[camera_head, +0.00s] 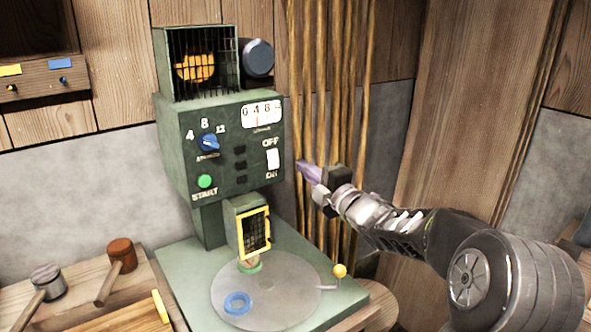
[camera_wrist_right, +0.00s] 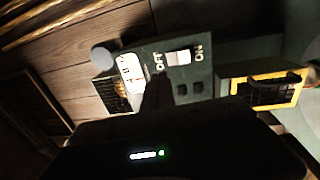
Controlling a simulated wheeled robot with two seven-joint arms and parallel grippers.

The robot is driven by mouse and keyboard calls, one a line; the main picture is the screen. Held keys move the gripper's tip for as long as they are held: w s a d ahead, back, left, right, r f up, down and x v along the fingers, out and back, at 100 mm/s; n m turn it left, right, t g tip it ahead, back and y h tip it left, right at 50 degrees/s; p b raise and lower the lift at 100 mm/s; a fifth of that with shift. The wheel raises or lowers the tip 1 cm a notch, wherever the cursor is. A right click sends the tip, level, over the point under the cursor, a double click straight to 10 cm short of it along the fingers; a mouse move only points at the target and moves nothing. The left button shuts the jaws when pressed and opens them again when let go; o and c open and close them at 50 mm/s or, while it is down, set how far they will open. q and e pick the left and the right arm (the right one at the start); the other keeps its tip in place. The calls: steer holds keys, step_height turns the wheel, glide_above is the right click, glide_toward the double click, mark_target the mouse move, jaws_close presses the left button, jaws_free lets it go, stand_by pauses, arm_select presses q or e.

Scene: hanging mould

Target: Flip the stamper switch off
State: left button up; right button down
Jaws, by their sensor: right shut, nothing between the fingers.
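The green stamper machine (camera_head: 176,150) stands at the middle left of the head view. Its white rocker switch (camera_head: 273,159) is on the right of the front panel, between the OFF label above and the ON label below. Which way it is tipped I cannot tell. The switch also shows in the right wrist view (camera_wrist_right: 178,57). My right gripper (camera_head: 306,171) is shut and empty, to the right of the switch in the head view, its fingers toward the panel. In the wrist view its dark fingers (camera_wrist_right: 157,86) show just below the OFF label. My left gripper is not in view.
The panel also has a blue dial (camera_head: 208,143), a green START button (camera_head: 205,181) and a counter (camera_head: 262,114). A yellow-framed guard (camera_head: 254,232) sits below, above a round plate (camera_head: 290,297). Mallets (camera_head: 121,254) lie at the left. Vertical pipes (camera_head: 330,100) stand behind my gripper.

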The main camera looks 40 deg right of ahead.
steer(key=shift+s+r, duration=0.15)
steer(key=shift+s, duration=1.45)
